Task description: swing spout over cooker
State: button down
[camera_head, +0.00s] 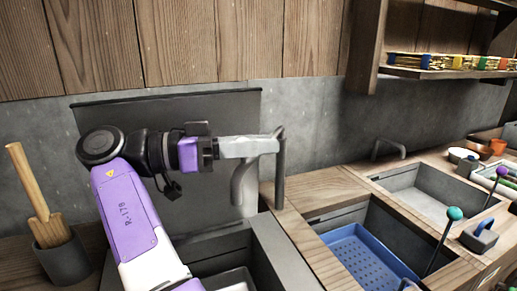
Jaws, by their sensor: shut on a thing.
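The spout (243,182) is a pale grey arm with a thick end bent downward. It runs left from a dark upright post (281,172) that stands at the counter's back. My gripper (216,148) reaches in from the left and is shut on the spout's left end; its fingertips are partly hidden. The downward end hangs above a dark grey sunken basin (267,243) at the lower middle. I cannot tell whether this basin is the cooker, as my arm covers its left part.
A blue perforated tray (352,250) sits in a recess to the right. An empty sink (421,203) lies beyond it. A wooden shelf (440,73) overhangs the right. Wooden counter separates the basins.

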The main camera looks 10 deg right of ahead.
dwell(0.3)
jog(key=c, duration=1.1)
grip_release()
jog(key=shift+c, duration=0.2)
jog(key=shift+r, duration=0.1)
notch_tip(320, 180, up, 20)
jog(key=p, duration=0.2)
jog(key=shift+p, duration=0.35)
